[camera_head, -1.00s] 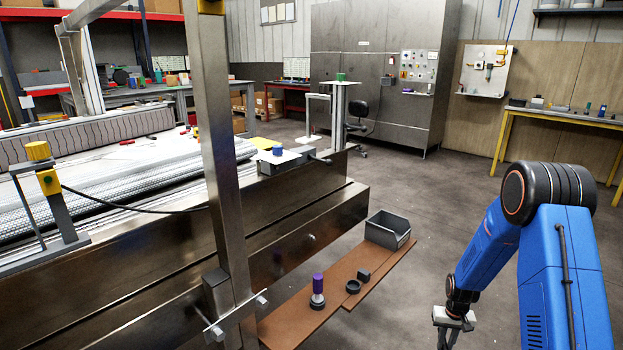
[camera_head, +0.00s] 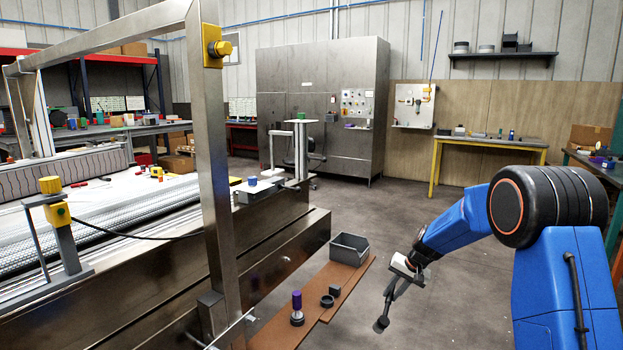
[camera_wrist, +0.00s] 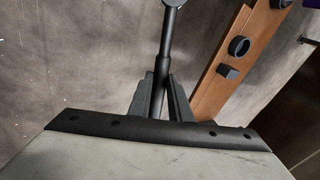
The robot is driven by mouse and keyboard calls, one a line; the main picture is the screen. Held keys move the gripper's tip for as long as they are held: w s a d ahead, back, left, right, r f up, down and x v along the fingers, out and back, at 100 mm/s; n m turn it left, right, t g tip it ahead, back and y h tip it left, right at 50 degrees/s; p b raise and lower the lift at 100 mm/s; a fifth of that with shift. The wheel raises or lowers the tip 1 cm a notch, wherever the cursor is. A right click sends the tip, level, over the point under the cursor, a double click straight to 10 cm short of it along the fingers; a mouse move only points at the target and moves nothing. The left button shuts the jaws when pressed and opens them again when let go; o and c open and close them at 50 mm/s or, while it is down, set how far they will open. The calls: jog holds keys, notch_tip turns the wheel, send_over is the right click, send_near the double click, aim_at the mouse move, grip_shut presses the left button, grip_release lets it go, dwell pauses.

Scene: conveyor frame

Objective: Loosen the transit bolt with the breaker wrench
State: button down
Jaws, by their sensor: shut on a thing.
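My gripper (camera_head: 401,275) hangs over the open floor, to the right of the brown shelf board. It is shut on a dark wrench (camera_head: 387,306), whose shaft slants down to a thick round end. In the wrist view the wrench (camera_wrist: 166,50) runs up and away from between the gripper fingers (camera_wrist: 161,92); its far end is cut off at the top edge. The conveyor's steel post (camera_head: 213,170) stands well to the left. A bolt-like stub (camera_head: 249,317) shows at its foot; I cannot tell whether it is the transit bolt. The wrench is apart from the frame.
The brown board (camera_head: 270,335) holds a purple-topped piece (camera_head: 297,302), a dark ring (camera_head: 326,301), a small dark block (camera_head: 335,290) and a grey bin (camera_head: 349,249). A yellow knob (camera_head: 218,48) sits high on the post. The floor behind my gripper is clear.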

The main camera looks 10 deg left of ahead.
jog(key=s+a+r+t+y, duration=0.15)
jog(key=a+r, duration=0.45)
jog(key=r, duration=0.8)
jog(key=a+r+t+y, duration=0.25)
jog(key=a+r, duration=0.35)
jog(key=r, duration=0.7)
jog(key=s+a+r+t+y, duration=0.15)
jog(key=a+r, duration=0.45)
jog(key=r, duration=0.8)
jog(key=s+a+r+n+y, duration=0.1)
jog(key=s+a+r+y, duration=0.1)
jog(key=s+r, duration=0.5)
jog(key=s+a+r+g+y, duration=0.1)
jog(key=s+r, duration=0.7)
jog(key=r, duration=1)
jog(key=s+a+r+n+y, duration=0.1)
jog(key=s+a+r+y, duration=0.3)
jog(key=r, duration=0.9)
jog(key=shift+s+r+n, duration=0.15)
jog(key=shift+s+n, duration=0.15)
jog(key=shift+s, duration=1.6)
jog(key=shift+x, duration=3.55)
jog(key=shift+s+r, duration=0.1)
jog(key=shift+s, duration=0.05)
